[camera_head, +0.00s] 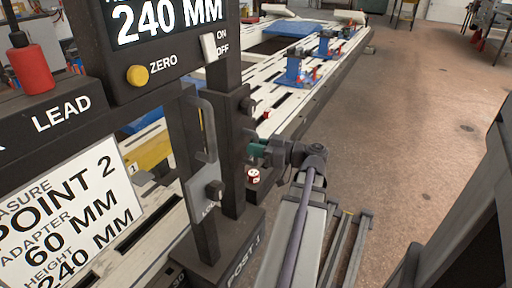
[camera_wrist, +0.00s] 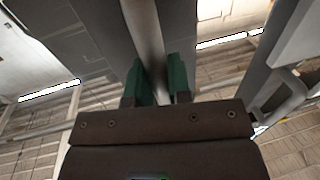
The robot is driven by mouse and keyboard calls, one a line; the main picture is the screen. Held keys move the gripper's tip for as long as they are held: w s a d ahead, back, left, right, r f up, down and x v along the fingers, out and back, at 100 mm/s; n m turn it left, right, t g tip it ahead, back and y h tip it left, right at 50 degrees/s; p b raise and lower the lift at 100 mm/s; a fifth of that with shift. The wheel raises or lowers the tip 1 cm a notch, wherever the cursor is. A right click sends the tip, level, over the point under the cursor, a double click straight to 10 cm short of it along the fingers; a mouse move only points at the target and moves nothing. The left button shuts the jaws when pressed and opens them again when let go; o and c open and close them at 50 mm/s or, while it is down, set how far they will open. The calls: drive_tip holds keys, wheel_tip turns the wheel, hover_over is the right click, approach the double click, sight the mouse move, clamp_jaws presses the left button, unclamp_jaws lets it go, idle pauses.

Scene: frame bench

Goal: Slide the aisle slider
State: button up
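My gripper (camera_head: 257,150) is at the right side of a dark upright post (camera_head: 233,165), its green fingertips close against it. In the wrist view, the two green fingers of my gripper (camera_wrist: 160,82) stand a little apart, with a grey bar (camera_wrist: 146,35) running between them. I cannot tell whether they press on it. A dark knob (camera_head: 247,106) is on the post just above my gripper. I cannot make out the aisle slider for certain; the part at my fingers is mostly hidden. A grey plate (camera_head: 203,205) with a lock knob and a grey handle (camera_head: 208,130) is on the left.
A display box (camera_head: 165,45) reads 240 MM, with a yellow ZERO button (camera_head: 137,75) and an ON/OFF switch. A sign (camera_head: 70,225) reads point 2, 60 MM adapter. A white slotted frame bench (camera_head: 285,90) with blue clamps runs behind. The floor (camera_head: 430,130) at right is open.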

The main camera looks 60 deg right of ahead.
clamp_jaws()
drive_tip(key=p, duration=1.5)
approach(239, 98)
drive_tip(key=x, duration=0.5)
drive_tip(key=shift+w+d+r, duration=0.1)
drive_tip(key=shift+w+r, duration=0.05)
drive_tip(key=shift+w, duration=0.1)
drive_tip(key=shift+f, duration=0.2)
drive_tip(key=o, duration=0.5)
unclamp_jaws()
